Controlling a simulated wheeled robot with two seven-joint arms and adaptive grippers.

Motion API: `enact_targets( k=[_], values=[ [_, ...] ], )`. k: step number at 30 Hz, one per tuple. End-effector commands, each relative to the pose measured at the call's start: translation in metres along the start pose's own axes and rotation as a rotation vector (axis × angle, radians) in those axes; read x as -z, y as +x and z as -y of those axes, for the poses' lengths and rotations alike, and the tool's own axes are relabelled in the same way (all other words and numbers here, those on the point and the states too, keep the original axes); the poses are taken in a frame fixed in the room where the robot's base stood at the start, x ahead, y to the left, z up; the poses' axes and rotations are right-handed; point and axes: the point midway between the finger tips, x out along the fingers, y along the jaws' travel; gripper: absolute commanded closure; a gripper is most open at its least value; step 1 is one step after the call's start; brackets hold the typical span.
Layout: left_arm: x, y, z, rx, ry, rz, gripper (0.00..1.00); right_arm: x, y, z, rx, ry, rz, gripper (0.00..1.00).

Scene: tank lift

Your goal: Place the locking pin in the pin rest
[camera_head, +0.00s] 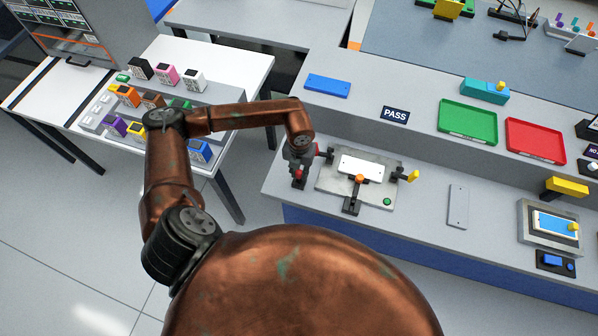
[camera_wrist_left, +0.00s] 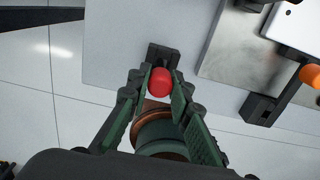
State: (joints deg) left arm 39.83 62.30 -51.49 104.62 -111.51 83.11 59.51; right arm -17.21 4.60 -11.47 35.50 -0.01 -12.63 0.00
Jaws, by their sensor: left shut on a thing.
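My left gripper (camera_head: 298,168) is at the left end of the bench, beside the fixture. In the left wrist view its two green-black fingers (camera_wrist_left: 160,88) are shut on the red round head of the locking pin (camera_wrist_left: 161,80). The red head also shows in the head view (camera_head: 299,173). A small black block, apparently the pin rest (camera_wrist_left: 163,54), lies directly below and just beyond the pin head; it shows partly in the head view (camera_head: 298,184). The pin's shaft is hidden, so I cannot tell whether it sits in the block. My right gripper is not in view.
The metal fixture plate (camera_head: 326,186) with a white panel (camera_head: 361,167), an orange knob (camera_head: 360,179) and a yellow-handled clamp (camera_head: 412,176) stands just right of the gripper. A grey plate (camera_head: 458,206) lies farther right. The bench's left edge is close to the gripper.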

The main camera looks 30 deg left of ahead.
Motion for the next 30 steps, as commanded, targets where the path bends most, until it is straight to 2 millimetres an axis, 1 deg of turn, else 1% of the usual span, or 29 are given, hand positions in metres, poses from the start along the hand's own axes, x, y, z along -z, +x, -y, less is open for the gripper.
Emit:
enact_targets(
  k=[6,7,14,23,26,30],
  values=[
    [0.000,0.004,0.000,0.000,0.000,0.000,1.00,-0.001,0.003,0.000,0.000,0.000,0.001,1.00],
    [0.000,0.003,0.000,0.000,0.000,0.000,0.80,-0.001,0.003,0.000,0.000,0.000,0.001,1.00],
    [0.000,0.002,0.000,0.000,-0.001,0.000,0.64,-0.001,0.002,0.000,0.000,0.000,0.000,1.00],
    [0.000,0.001,0.000,0.000,-0.001,0.000,0.64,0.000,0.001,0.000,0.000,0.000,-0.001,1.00],
    [-0.001,-0.006,0.000,0.000,-0.001,0.002,0.64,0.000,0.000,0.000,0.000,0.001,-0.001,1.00],
    [-0.001,-0.029,0.000,0.000,0.000,0.004,0.64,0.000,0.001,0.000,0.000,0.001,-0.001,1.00]
  ],
)
